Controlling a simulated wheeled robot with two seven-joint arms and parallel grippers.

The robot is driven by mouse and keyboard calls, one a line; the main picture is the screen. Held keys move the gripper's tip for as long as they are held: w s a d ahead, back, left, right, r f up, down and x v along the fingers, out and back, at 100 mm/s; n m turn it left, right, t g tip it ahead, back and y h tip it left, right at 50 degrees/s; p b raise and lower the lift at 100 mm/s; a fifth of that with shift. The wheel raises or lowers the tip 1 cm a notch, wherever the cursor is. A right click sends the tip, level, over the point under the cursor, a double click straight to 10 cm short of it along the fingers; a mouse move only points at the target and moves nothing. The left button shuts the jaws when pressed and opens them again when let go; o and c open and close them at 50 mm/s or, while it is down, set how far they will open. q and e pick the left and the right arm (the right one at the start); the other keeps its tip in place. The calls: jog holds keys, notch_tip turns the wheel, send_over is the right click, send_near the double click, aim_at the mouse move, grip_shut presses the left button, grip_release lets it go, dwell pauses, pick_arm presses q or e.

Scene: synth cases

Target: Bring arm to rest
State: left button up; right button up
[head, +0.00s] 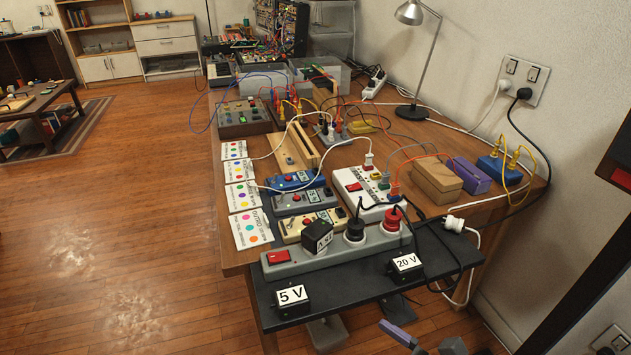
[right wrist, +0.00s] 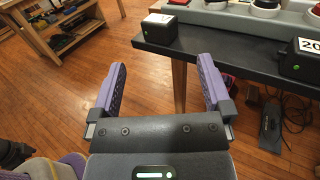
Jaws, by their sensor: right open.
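My right gripper (right wrist: 162,62) is open and empty in the right wrist view, its two purple fingers apart over the wooden floor. It is in front of the black shelf (right wrist: 230,44) and below its top, touching nothing that I can see. In the head view a purple finger of it (head: 398,334) shows at the bottom edge, near the front of the shelf. The rest of that gripper is cut off there. My left gripper is not in the head view.
On the black shelf (head: 355,284) stand a 5 V adapter (head: 292,299), a 20 V adapter (head: 406,265) and a grey power strip (head: 285,266). The wooden table (head: 233,262) behind holds modules, cards and cables. Cables hang at the shelf's right.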

jog(key=d+n+g+h, duration=0.3)
jog(key=d+n+g, duration=0.1)
jog(key=d, duration=0.7)
jog(key=s+d+f+n+g+h, duration=0.2)
jog(key=s+d+f+n+h, duration=0.35)
jog(key=f, duration=0.45)
jog(key=s+d+f+n+g+h, duration=0.2)
jog(key=s+d+f+h, duration=0.3)
jog(key=d+f, duration=0.4)
jog(key=s+d+f+n+g+h, duration=0.25)
jog(key=s+d+n, duration=0.35)
jog(key=s+n, duration=0.4)
jog(key=s+d+f+n+g+h, duration=0.25)
jog(key=s+d+n, duration=0.35)
jog(key=s+n, duration=0.5)
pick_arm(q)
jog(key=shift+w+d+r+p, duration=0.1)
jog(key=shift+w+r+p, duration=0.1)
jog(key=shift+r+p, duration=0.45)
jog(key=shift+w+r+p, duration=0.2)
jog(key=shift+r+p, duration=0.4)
pick_arm(e)
jog(key=s+a+f+m+y, duration=0.1)
jog(key=s+a+f+y, duration=0.1)
jog(key=a, duration=1)
jog(key=s+a+f+m+y, duration=0.2)
jog(key=a+f, duration=0.1)
jog(key=a, duration=1)
jog(key=shift+a+f, duration=0.25)
jog(key=shift+f, duration=0.05)
